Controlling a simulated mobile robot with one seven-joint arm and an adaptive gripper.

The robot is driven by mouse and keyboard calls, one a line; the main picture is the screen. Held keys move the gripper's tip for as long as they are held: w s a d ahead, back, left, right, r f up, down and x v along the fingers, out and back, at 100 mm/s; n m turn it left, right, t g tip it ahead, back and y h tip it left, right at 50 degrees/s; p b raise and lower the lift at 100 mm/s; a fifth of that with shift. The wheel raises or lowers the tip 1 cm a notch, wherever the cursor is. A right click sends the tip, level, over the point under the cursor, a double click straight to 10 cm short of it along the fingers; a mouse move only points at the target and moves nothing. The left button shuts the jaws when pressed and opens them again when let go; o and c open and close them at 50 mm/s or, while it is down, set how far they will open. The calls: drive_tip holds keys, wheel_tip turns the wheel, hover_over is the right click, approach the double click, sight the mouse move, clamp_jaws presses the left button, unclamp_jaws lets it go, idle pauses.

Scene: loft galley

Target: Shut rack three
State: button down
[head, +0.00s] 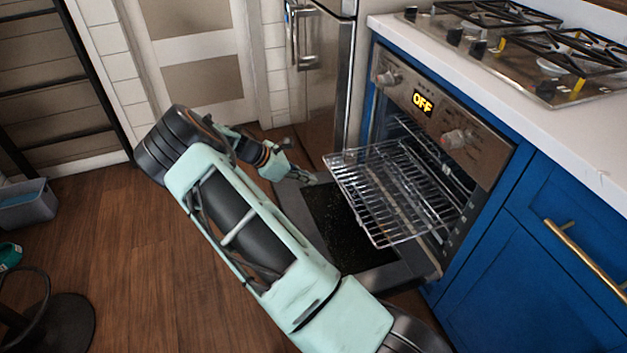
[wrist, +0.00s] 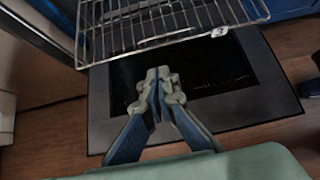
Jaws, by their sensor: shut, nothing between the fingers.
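A wire oven rack (head: 385,190) is pulled far out of the oven (head: 440,110), above the lowered oven door (head: 290,205). In the wrist view the rack (wrist: 165,25) crosses the top, with a small white tag (wrist: 219,32) reading 3 on its front edge. My gripper (head: 308,180) is shut and empty, beside the rack's front left corner in the head view. In the wrist view my gripper's closed fingertips (wrist: 158,78) show over the dark door glass, just short of the rack's front edge. I cannot tell whether they touch it. The rack's rear is partly hidden inside the oven.
A stainless fridge (head: 325,80) stands left of the oven. Blue cabinets (head: 540,270) and a white counter (head: 500,80) with a gas hob lie right. A grey bin (head: 27,208) and a black round base (head: 60,325) stand at left. Wooden floor (head: 120,230) is open between.

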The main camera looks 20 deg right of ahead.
drive_tip(key=d+r+b+x, duration=0.1)
drive_tip(key=b+x, duration=0.2)
drive_tip(key=x, duration=0.8)
drive_tip(key=shift+d+r, duration=0.2)
drive_tip(key=shift+r, duration=0.1)
drive_tip(key=shift+s, duration=0.1)
